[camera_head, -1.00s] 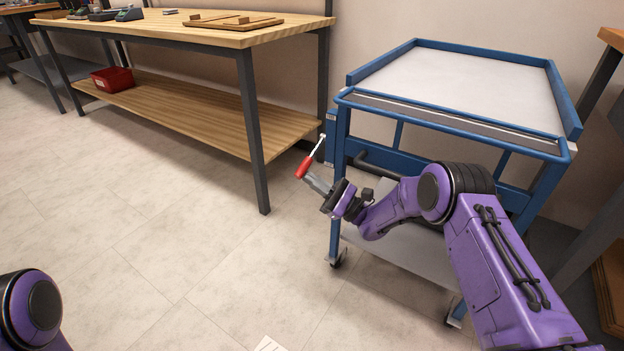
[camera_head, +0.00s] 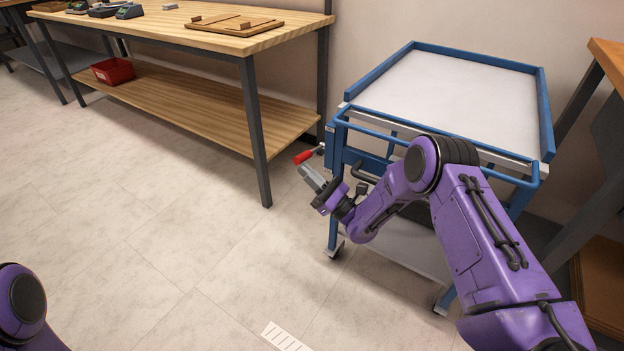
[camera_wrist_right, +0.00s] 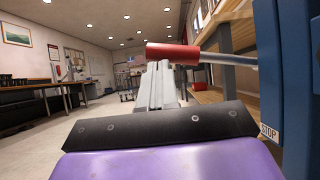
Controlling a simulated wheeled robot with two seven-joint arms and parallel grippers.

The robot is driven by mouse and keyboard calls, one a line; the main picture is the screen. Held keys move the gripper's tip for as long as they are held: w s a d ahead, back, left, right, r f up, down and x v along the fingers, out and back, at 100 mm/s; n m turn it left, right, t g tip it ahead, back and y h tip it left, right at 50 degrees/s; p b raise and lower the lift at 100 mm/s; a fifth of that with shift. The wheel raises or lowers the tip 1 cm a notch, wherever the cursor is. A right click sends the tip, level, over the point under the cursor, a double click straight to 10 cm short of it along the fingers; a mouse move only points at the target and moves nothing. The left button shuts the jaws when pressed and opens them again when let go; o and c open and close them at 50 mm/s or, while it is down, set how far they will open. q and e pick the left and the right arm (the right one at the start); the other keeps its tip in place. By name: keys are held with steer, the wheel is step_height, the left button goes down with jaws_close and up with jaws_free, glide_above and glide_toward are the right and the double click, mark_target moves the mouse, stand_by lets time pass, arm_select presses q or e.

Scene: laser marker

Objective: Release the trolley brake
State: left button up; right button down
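The blue trolley (camera_head: 340,190) stands right of centre against the wall. Its brake lever has a red grip (camera_head: 304,157) and a short metal rod at the trolley's left post. In the right wrist view the red grip (camera_wrist_right: 172,53) lies nearly level across the view, just beyond and above my fingertips. My right gripper (camera_head: 309,174) is just below and in front of the grip in the head view. Its fingers (camera_wrist_right: 160,82) look closed together with nothing between them. Whether they touch the grip is unclear. My left gripper is out of view.
A "STOP" label (camera_wrist_right: 268,131) is on the trolley's blue post. A wooden workbench (camera_head: 200,35) with a red bin (camera_head: 112,71) on its shelf is to the left. Another bench (camera_head: 608,60) is at the right edge. Floor in front is clear, with a striped marking (camera_head: 285,338).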

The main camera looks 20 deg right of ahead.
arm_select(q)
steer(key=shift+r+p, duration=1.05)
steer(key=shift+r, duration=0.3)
arm_select(e)
steer(key=shift+r+m+t+h, duration=0.4)
steer(key=shift+r+m+h, duration=0.3)
steer(key=shift+r+m, duration=0.6)
steer(key=shift+w+d+r, duration=0.1)
steer(key=shift+r, duration=0.1)
